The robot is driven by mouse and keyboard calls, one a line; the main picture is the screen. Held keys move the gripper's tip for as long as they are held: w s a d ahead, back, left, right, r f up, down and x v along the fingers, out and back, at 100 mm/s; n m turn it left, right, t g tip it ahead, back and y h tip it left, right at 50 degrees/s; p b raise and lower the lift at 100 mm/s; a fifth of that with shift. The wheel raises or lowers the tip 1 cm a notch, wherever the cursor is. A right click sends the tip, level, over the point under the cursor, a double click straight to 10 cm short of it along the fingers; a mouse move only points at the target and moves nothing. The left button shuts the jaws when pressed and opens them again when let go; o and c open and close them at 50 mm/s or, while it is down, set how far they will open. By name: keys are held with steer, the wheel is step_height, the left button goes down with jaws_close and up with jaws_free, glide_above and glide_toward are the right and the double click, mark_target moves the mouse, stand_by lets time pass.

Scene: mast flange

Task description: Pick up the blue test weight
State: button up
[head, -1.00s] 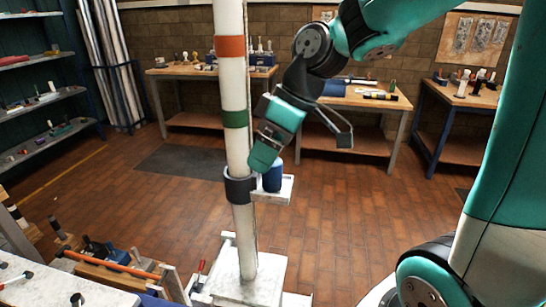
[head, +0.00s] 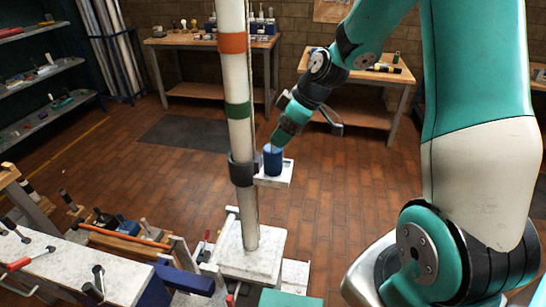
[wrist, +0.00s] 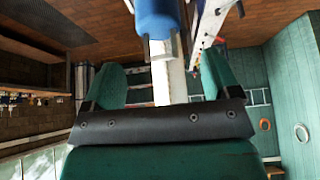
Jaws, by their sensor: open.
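The blue test weight (head: 273,161) is a small upright cylinder on a little white shelf (head: 283,181) beside the white mast (head: 236,80). A dark collar (head: 242,172) circles the mast at the shelf. My gripper (head: 278,140) is just above and right of the weight in the head view, tilted down toward it. In the wrist view my gripper (wrist: 163,78) is open with nothing between its fingers. The weight (wrist: 157,18) shows there beyond the fingertips, in line with the gap and partly cut off by the top edge. Exact contact is hidden.
The mast carries orange (head: 232,43) and green (head: 238,110) bands and stands on a white base block (head: 250,254). A tool-covered bench (head: 60,270) is at the front left. Workbenches stand along the back wall. Open brick floor lies right of the shelf.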

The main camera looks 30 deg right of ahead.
mark_target(273, 155)
steer(key=shift+s+p+x, duration=0.1)
steer(key=shift+p+x, duration=0.55)
steer(key=shift+x, duration=0.9)
steer(key=shift+s+p+x, duration=0.15)
steer(key=shift+p+x, duration=0.45)
steer(key=shift+x, duration=0.95)
steer(key=shift+d+f, duration=0.1)
steer(key=shift+d, duration=0.1)
steer(key=c, duration=1)
steer(key=shift+c, duration=0.4)
